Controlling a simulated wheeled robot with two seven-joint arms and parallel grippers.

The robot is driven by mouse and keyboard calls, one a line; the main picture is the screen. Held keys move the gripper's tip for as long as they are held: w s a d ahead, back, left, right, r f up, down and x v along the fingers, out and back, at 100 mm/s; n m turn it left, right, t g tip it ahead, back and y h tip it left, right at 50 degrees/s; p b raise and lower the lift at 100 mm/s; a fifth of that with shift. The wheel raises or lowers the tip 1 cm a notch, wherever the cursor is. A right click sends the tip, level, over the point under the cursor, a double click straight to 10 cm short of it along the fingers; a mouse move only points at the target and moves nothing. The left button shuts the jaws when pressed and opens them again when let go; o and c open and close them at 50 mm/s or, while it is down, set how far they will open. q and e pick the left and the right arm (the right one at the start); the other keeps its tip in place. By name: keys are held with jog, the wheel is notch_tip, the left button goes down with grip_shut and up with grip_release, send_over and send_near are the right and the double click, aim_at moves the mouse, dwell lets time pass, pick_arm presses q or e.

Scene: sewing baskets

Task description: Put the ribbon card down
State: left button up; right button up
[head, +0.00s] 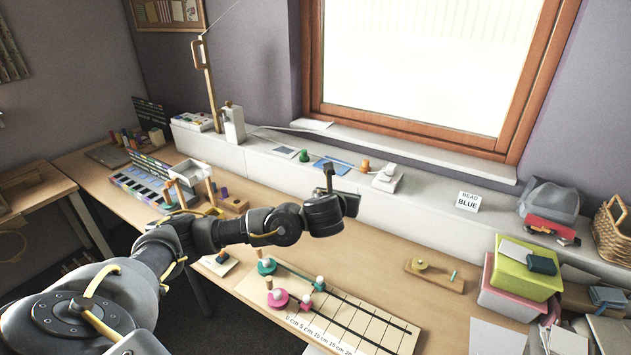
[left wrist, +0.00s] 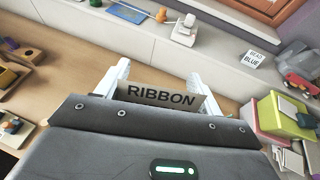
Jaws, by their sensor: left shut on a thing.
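The ribbon card (left wrist: 162,96), a tan card with dark letters reading RIBBON, stands between the two pale fingers of my left gripper (left wrist: 158,72) in the left wrist view. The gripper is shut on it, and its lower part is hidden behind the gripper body. In the head view my left gripper (head: 330,190) is held above the wooden table (head: 385,240), in front of the white ledge; the card's lettering cannot be read there. My right gripper is in neither view.
A card reading BEAD BLUE (head: 467,201) stands on the white ledge (head: 420,190). A ruled measuring board (head: 370,325) with spools lies below my arm. Green and pink boxes (head: 525,268) stand at the right. The table between ledge and board is mostly clear.

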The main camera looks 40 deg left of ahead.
pick_arm(q)
jog(key=s+d+r+m+h+b, duration=0.1)
jog(key=s+d+r+m+h, duration=0.2)
jog(key=s+d, duration=0.7)
jog(key=shift+s+d+t+h, duration=0.3)
jog(key=shift+d+t+h, duration=0.1)
jog(key=shift+d+h, duration=0.1)
